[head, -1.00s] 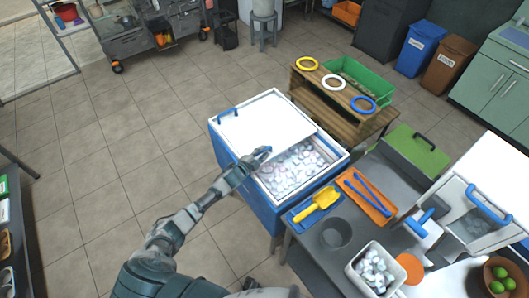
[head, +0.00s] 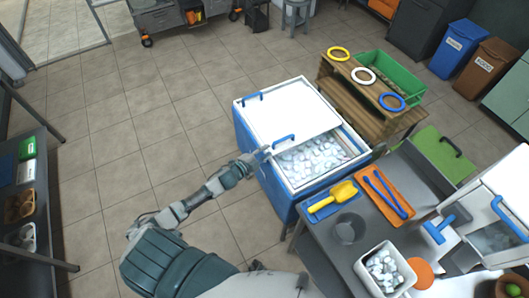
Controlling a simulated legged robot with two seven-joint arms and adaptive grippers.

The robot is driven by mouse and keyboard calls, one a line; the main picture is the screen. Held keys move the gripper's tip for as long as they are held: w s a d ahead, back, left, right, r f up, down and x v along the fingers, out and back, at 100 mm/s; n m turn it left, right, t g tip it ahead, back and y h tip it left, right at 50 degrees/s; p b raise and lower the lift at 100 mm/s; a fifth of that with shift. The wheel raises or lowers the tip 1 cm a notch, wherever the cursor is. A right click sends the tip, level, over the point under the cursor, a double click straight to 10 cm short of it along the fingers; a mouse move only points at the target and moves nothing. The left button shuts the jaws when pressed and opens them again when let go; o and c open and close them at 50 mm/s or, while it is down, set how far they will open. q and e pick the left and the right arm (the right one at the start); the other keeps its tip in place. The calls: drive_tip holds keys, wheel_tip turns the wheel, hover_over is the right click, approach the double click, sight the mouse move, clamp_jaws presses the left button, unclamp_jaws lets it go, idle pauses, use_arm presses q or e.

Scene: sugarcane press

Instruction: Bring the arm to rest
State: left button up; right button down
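My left arm reaches from the bottom left toward the blue ice chest (head: 259,170). My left gripper (head: 262,155) is at the chest's near left side, just left of a blue handle (head: 284,141) on the white lid (head: 285,112). A small gap seems to show between gripper and handle. The fingers are too small to tell open from shut. The lid covers the far part of the chest, and ice (head: 315,160) shows in the uncovered near part. My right gripper is not in view.
Right of the chest, a grey counter (head: 335,262) holds a yellow scoop (head: 343,193), blue tongs (head: 385,193) on an orange tray, and a white ice bin (head: 362,271). A wooden stand (head: 345,97) with rings is behind. A dark shelf (head: 52,200) is at left. Floor between is clear.

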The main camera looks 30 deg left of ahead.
use_arm(q)
drive_tip(key=shift+s, duration=0.2)
idle(0.4)
drive_tip(key=s+a+f+n+g+y, duration=0.15)
drive_tip(key=s+f, duration=0.35)
drive_tip(key=f, duration=0.5)
drive_tip(key=s+a+f+n+g+y, duration=0.1)
drive_tip(key=s+f+n+g, duration=0.15)
drive_tip(key=s+f, duration=0.45)
drive_tip(key=s+a+f+n+g+y, duration=0.2)
drive_tip(key=s+f+n, duration=0.1)
drive_tip(key=f, duration=0.9)
drive_tip(key=s+d+f+n+g, duration=0.1)
drive_tip(key=s+f, duration=0.4)
drive_tip(key=s, duration=0.7)
drive_tip(key=s+d+f+n+g, duration=0.2)
drive_tip(key=s+d+f+g, duration=0.2)
drive_tip(key=s, duration=0.8)
drive_tip(key=s+d+f+n+g, duration=0.2)
drive_tip(key=s+f, duration=0.6)
drive_tip(key=s, duration=0.4)
drive_tip(key=d+g, duration=0.1)
drive_tip(key=d, duration=0.1)
drive_tip(key=shift+s+d, duration=0.2)
drive_tip(key=shift+d, duration=0.15)
drive_tip(key=shift+w, duration=0.1)
